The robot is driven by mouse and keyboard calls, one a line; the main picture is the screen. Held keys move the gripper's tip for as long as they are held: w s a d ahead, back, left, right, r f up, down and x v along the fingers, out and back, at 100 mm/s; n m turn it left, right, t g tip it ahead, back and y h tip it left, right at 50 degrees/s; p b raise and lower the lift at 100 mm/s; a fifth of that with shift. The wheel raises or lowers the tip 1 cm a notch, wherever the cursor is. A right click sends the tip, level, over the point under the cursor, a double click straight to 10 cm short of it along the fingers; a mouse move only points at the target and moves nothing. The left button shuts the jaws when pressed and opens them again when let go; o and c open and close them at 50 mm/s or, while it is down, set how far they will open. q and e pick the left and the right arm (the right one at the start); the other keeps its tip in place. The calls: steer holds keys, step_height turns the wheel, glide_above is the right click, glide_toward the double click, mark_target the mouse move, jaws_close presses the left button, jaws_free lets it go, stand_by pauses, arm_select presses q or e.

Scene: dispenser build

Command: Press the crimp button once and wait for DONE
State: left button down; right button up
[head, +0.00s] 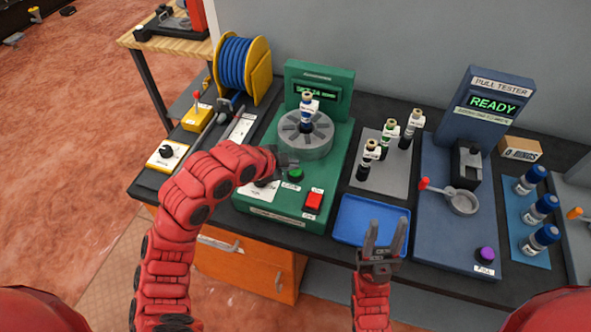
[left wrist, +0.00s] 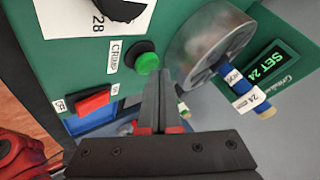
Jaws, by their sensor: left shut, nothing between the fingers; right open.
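The green crimp machine (head: 337,165) stands in the middle of the bench. Its round green button (head: 295,175) sits above a label and shows in the left wrist view (left wrist: 147,63) beside the word CRIMP. A blue and white vial (head: 309,112) stands upright in the grey round crimp head (head: 305,137); it also shows in the left wrist view (left wrist: 243,85). My left gripper (head: 288,160) is shut and empty, close to the green button; in the wrist view its fingertips (left wrist: 160,75) appear beside the button, contact unclear. My right gripper (head: 385,232) is open and empty over the blue tray.
Several vials stand on a grey rack (head: 383,180). The pull tester (head: 472,140) shows READY. The blue tray (head: 350,221) looks empty. A blue spool (head: 240,65) stands at the back left.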

mark_target(292, 172)
arm_select(q)
steer(key=shift+f+b, duration=0.6)
stand_by(0.6)
steer(key=shift+r, duration=0.1)
steer(key=shift+r+p, duration=0.4)
steer(key=shift+r, duration=0.5)
steer(key=shift+r, duration=0.1)
steer(key=shift+r+p, duration=0.95)
steer(key=shift+r, duration=1.5)
